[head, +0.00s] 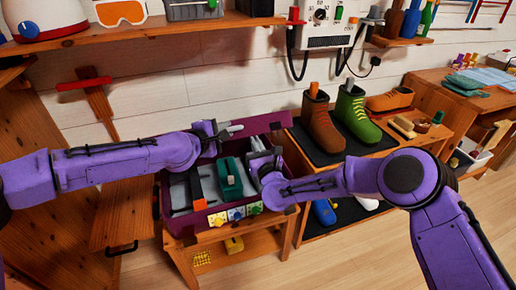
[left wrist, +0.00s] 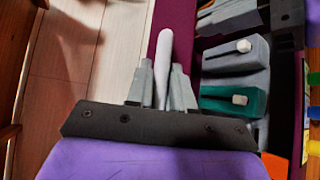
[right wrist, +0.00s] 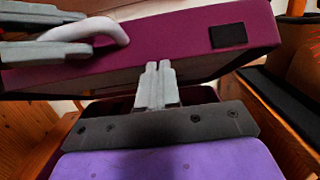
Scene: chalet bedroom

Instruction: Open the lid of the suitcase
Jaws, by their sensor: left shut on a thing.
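The suitcase (head: 176,228) is maroon and sits on a wooden stand, with its inside showing. Its lid (head: 272,122) is raised and tilted at the far side; the right wrist view shows its maroon edge and pale underside (right wrist: 236,22). My left gripper (head: 230,131) is at the lid's edge, shut on the white handle (left wrist: 163,62). That handle also shows in the right wrist view (right wrist: 105,28). My right gripper (right wrist: 156,84) has its fingers together, empty, close to the lid's underside. Whether it touches the lid is unclear.
A shelf (head: 150,32) and a control box (head: 328,24) are above.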

